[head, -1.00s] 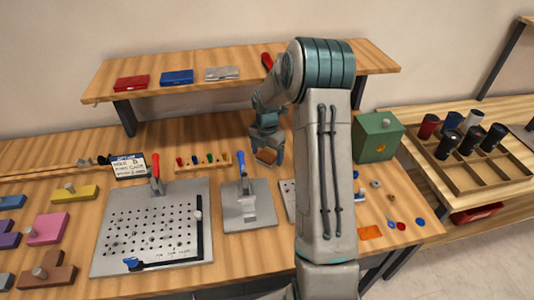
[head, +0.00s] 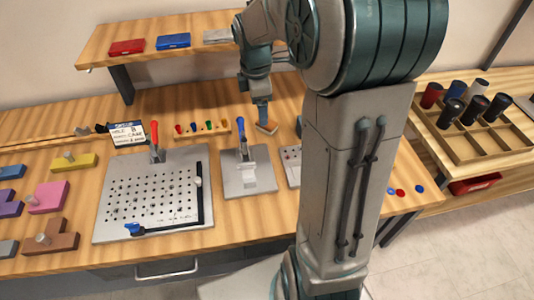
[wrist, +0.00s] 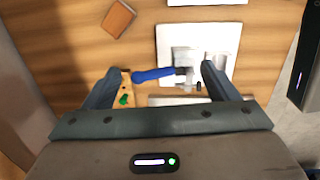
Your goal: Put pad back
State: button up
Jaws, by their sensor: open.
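The pad is likely the small brown block with a dark edge (head: 267,128), lying on the table right of the blue-handled clamp (head: 243,150). The wrist view shows the pad (wrist: 118,18) at the upper left, beyond the fingertips and not between them. My gripper (head: 262,115) points down, and in the head view its fingers overlap the pad's far edge. In the wrist view my gripper (wrist: 160,72) is open and empty, with the blue clamp handle (wrist: 153,74) showing below, between the fingers.
A perforated plate with a red-handled clamp (head: 154,140) stands to the left. A rack of coloured pegs (head: 202,128) is behind the clamps. The shelf (head: 190,58) overhangs the back. A compartment tray with cups (head: 490,150) is at the right.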

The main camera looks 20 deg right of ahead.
jog(key=s+a+r+m+t, duration=0.1)
jog(key=s+a+m, duration=0.2)
jog(key=s+m, duration=0.5)
jog(key=s+a+r+m+t, duration=0.1)
jog(key=s+a+m, duration=0.2)
jog(key=s+m, duration=0.5)
jog(key=s, duration=0.3)
jog(key=shift+s+r+y, duration=0.35)
jog(key=shift+r+y, duration=0.05)
